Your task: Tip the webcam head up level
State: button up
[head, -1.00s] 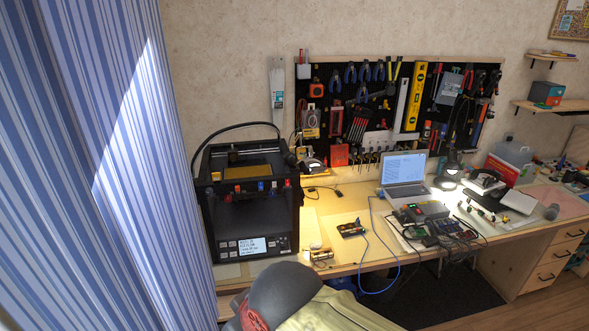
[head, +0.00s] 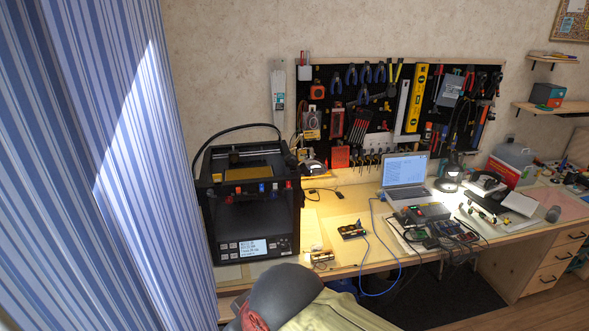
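I cannot pick out the webcam with certainty in the head view. A small dark object with a pale part (head: 314,166) stands at the back of the desk, right of the 3D printer, but it is too small to identify. No tilt of a webcam head can be read. My gripper is not in view.
The wooden desk (head: 345,268) carries a black 3D printer (head: 250,215), an open laptop (head: 404,172), a lit lamp (head: 452,178) and cabled electronics (head: 430,225). A tool-filled pegboard (head: 345,85) hangs behind. A dark rounded chair back (head: 282,292) stands in front. Striped curtain (head: 110,170) at left.

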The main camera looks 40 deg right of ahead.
aim_at(292, 161)
jog(key=i+l+z, duration=0.15)
jog(key=z, duration=0.25)
jog(key=i+l+z, duration=0.2)
jog(key=z, duration=0.15)
jog(key=i+l+z, duration=0.2)
jog(key=z, duration=0.2)
